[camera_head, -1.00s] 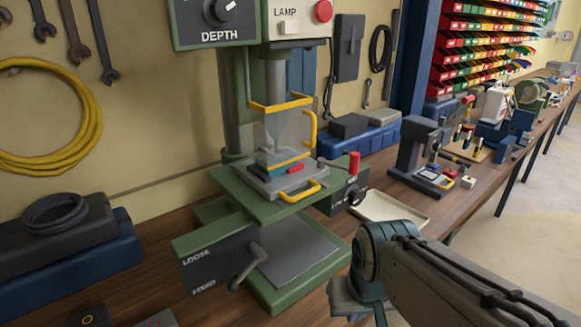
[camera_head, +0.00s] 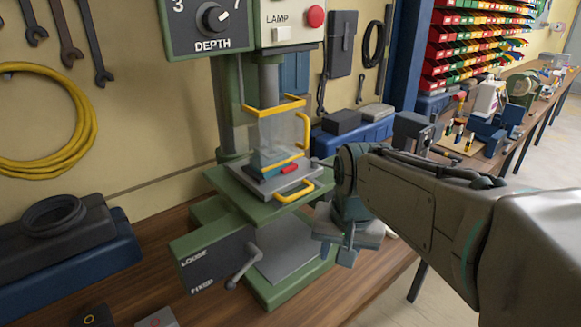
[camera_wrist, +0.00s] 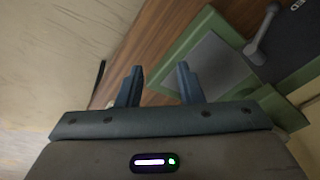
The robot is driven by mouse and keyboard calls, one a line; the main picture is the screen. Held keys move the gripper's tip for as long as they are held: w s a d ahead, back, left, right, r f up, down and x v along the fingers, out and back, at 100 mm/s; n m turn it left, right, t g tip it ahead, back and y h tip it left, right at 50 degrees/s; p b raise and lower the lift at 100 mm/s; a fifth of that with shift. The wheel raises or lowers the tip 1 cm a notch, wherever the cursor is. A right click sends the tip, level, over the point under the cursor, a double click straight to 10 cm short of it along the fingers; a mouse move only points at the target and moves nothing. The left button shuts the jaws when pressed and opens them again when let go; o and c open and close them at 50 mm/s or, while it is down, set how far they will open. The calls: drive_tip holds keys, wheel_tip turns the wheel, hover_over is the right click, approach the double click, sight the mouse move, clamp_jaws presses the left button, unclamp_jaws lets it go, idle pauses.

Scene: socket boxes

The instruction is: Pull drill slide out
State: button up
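A green drill press stands on the bench. Its drill slide looks like the grey plate (camera_head: 262,186) on the green table, with a yellow handle (camera_head: 298,193) at its front. A clear guard (camera_head: 282,132) with yellow edges stands above the plate, and a small red piece (camera_head: 290,169) shows beside it. My gripper (camera_head: 345,254) is to the right of the press and lower than the yellow handle, apart from it. In the wrist view its two fingers (camera_wrist: 160,75) are spread with nothing between them. The handle does not show there.
A crank lever (camera_head: 242,268) on the LOOSE/FIXED panel (camera_head: 210,262) sticks out below the slide; it also shows in the wrist view (camera_wrist: 262,38). My forearm covers part of the bench at the right. A blue case (camera_head: 352,139) lies behind. Space in front of the handle looks clear.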

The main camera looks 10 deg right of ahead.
drive_tip(key=w+a+r+m+g+p, duration=0.1)
drive_tip(key=w+a+r+m+p, duration=0.2)
drive_tip(key=w+r+m+p, duration=0.9)
drive_tip(key=n+b, duration=0.4)
approach(300, 192)
drive_tip(key=shift+y, duration=0.4)
drive_tip(key=f, duration=0.5)
drive_tip(key=w+f, duration=0.1)
drive_tip(key=f, duration=0.1)
drive_tip(key=shift+w+f, duration=0.1)
drive_tip(key=shift+f, duration=0.3)
clamp_jaws()
